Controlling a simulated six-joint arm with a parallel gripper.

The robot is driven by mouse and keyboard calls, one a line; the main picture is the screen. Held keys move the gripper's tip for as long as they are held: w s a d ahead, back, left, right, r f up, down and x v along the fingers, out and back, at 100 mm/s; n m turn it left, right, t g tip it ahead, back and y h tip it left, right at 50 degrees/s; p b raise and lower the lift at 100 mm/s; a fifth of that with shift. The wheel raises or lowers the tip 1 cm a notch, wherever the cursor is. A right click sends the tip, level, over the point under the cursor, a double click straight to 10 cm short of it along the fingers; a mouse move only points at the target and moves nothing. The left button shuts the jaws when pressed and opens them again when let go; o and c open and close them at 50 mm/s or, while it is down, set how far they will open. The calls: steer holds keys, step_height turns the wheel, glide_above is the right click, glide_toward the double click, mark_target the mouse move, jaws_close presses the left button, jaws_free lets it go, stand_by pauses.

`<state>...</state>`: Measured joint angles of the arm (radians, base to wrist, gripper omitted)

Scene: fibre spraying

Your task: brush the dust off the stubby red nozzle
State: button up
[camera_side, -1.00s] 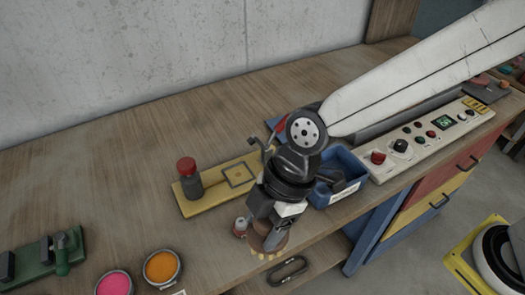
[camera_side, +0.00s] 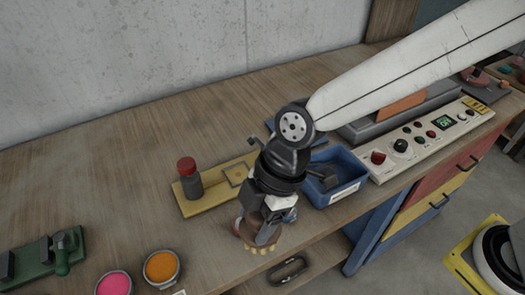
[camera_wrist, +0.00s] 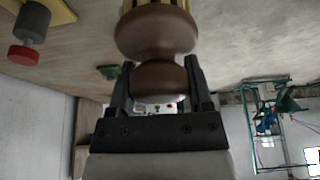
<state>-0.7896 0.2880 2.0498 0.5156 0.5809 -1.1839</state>
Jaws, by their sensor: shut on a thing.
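My gripper (camera_side: 264,218) is shut on a brush with a round brown wooden handle (camera_side: 257,232) and pale yellow bristles pointing down. In the wrist view, the two fingers of my gripper (camera_wrist: 157,75) clasp the brown handle of the brush (camera_wrist: 158,35). The brush is low over the front of the bench.
A yellow board (camera_side: 213,196) carries a grey post with a red cap (camera_side: 187,167). A blue bin (camera_side: 345,190) stands to the right, beside a control panel (camera_side: 425,140). Pink (camera_side: 114,284) and orange (camera_side: 161,267) pots and a green fixture (camera_side: 40,262) are at the left.

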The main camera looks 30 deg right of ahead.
steer(key=w+a+f, duration=0.1)
steer(key=w+a, duration=0.1)
steer(key=w, duration=0.7)
steer(key=shift+w+f, duration=0.2)
steer(key=shift+w, duration=0.1)
steer(key=shift+f, duration=0.2)
steer(key=shift+f, duration=2.75)
steer(key=shift+f, duration=1.05)
steer(key=shift+d, duration=0.1)
steer(key=shift+s+d+r, duration=0.1)
steer(key=shift+d, duration=2.25)
steer(key=shift+f, duration=0.2)
